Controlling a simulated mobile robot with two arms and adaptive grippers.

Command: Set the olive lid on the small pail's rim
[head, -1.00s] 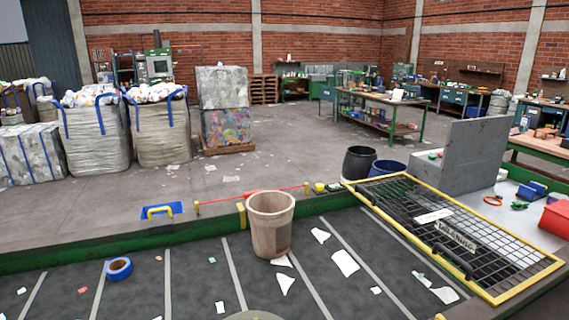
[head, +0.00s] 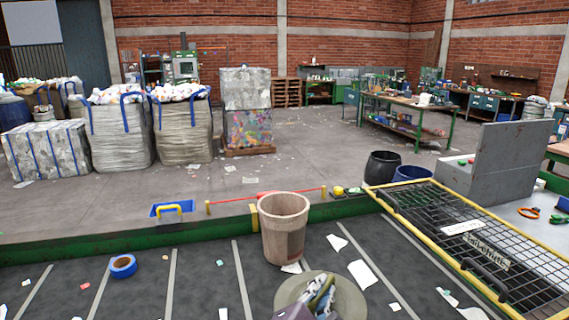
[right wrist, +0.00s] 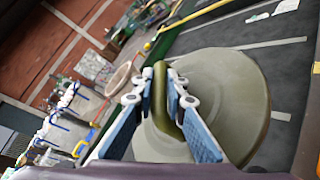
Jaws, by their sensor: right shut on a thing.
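The small pail (head: 284,228), pale and open-topped, stands upright on the dark belt in the middle of the head view. It also shows in the right wrist view (right wrist: 117,78), left of the lid. My right gripper (head: 322,288) is at the bottom of the head view, nearer than the pail and slightly right of it. In the right wrist view it (right wrist: 157,88) is shut on the upright handle of the round olive lid (right wrist: 235,85). The lid (head: 352,297) is apart from the pail's rim, which is uncovered. My left gripper is not in view.
A yellow-framed mesh panel (head: 470,246) lies along the right side. A blue tape roll (head: 123,266) and scattered scraps lie on the belt (head: 205,285). A red bar (head: 270,197) with yellow posts is behind the pail. The belt around the pail is mostly clear.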

